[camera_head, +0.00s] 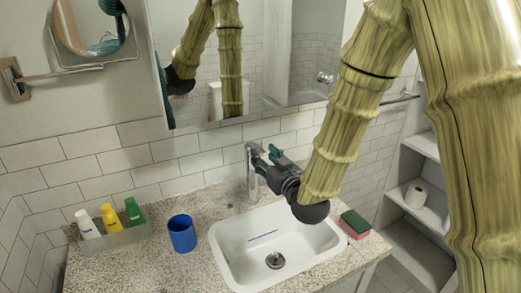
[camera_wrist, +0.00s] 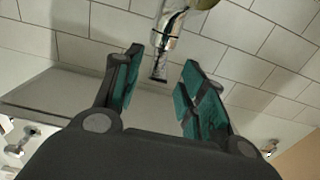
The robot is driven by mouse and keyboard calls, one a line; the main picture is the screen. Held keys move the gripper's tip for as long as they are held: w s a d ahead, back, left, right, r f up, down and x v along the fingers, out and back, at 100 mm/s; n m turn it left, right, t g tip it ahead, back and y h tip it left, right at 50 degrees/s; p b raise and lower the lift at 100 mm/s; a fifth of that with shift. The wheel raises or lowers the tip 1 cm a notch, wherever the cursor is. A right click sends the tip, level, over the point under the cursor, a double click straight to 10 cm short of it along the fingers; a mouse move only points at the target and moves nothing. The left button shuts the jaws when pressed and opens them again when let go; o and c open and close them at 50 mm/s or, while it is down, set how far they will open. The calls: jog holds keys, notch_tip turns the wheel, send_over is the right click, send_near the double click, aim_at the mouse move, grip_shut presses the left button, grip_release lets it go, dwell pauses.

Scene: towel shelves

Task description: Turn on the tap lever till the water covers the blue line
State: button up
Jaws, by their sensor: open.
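The chrome tap (camera_head: 253,172) stands at the back of the white sink (camera_head: 225,245). A short blue line (camera_head: 263,238) shows on the inside back wall of the basin, above the drain (camera_head: 275,260). I see no water in the basin. My gripper (camera_head: 266,158) is at the tap's upper right in the head view, with its teal fingertips close to the tap's top. In the wrist view my gripper (camera_wrist: 160,80) is open, and a chrome tap part (camera_wrist: 167,40) lies just beyond and between the fingertips. The lever is not clearly visible, and I cannot tell whether the fingers touch it.
A blue cup (camera_head: 182,233) stands left of the sink. A tray (camera_head: 120,238) of bottles is farther left. A green and pink sponge (camera_head: 355,223) lies right of the sink. A mirror (camera_head: 245,60) hangs behind, and shelves (camera_head: 425,205) stand at right.

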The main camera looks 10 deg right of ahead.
aim_at(261, 150)
jog(key=shift+p+x, duration=0.3)
jog(key=shift+x, duration=1.4)
jog(key=shift+c, duration=0.2)
grip_shut()
